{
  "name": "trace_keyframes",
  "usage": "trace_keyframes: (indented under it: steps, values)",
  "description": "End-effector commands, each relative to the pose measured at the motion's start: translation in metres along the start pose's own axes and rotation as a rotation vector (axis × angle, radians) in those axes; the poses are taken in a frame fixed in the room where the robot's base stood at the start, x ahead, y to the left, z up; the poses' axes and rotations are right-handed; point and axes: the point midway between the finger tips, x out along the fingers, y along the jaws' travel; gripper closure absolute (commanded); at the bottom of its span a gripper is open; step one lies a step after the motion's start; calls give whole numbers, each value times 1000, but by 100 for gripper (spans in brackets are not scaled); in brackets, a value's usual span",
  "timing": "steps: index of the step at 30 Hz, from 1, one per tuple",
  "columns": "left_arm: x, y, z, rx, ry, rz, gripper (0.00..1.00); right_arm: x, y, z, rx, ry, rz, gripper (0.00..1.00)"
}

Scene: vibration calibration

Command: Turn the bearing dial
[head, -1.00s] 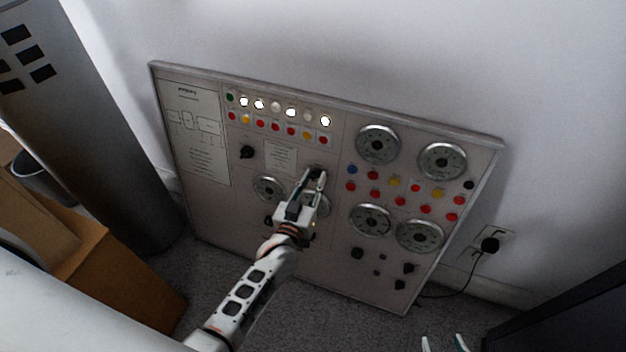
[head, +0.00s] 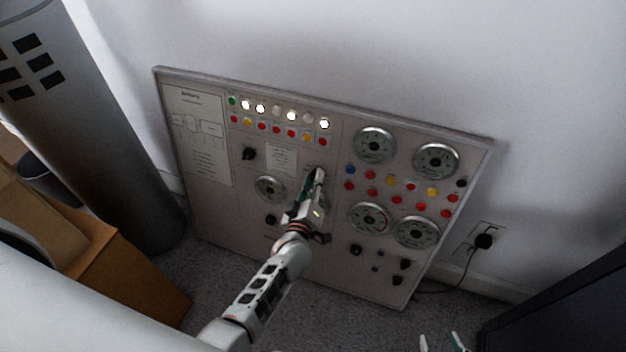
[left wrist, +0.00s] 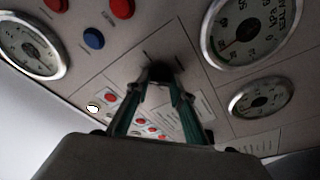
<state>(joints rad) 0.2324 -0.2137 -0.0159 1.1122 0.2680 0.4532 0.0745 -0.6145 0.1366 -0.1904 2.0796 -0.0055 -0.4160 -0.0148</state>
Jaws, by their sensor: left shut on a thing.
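The grey control panel (head: 330,262) leans against the wall. My left gripper (head: 317,176) reaches the middle of it. In the left wrist view its green-sided fingers (left wrist: 160,84) are closed around a small dark knob (left wrist: 159,71), apparently the bearing dial. The fingers hide most of the knob, and its label is not readable. A similar black knob (head: 249,153) sits free to the left. My right gripper (head: 440,342) shows only its two fingertips at the bottom edge, apart and empty, away from the panel.
Several round gauges (head: 374,145) and rows of coloured buttons (head: 390,181) surround the held knob. A grey column (head: 95,130) and a brown box (head: 130,275) stand at left. A plug (head: 484,241) with its cable is at right. Carpet lies in front.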

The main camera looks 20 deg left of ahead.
Motion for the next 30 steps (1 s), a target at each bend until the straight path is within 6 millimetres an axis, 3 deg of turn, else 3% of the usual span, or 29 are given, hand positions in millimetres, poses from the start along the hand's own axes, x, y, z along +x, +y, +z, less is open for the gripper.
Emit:
trace_keyframes:
  steps: [14,15,17,30]
  values:
    - [0,0,1,-16,-1,-4,99,1,4,-2,-10,6,2,60]
    - [0,0,1,-16,-1,-4,72,1,4,-3,-10,7,2,60]
    - [0,0,1,-16,-1,-4,62,1,4,-4,-11,8,2,60]
    - [-9,-1,1,-15,-2,-4,62,2,4,-7,-8,14,3,60]
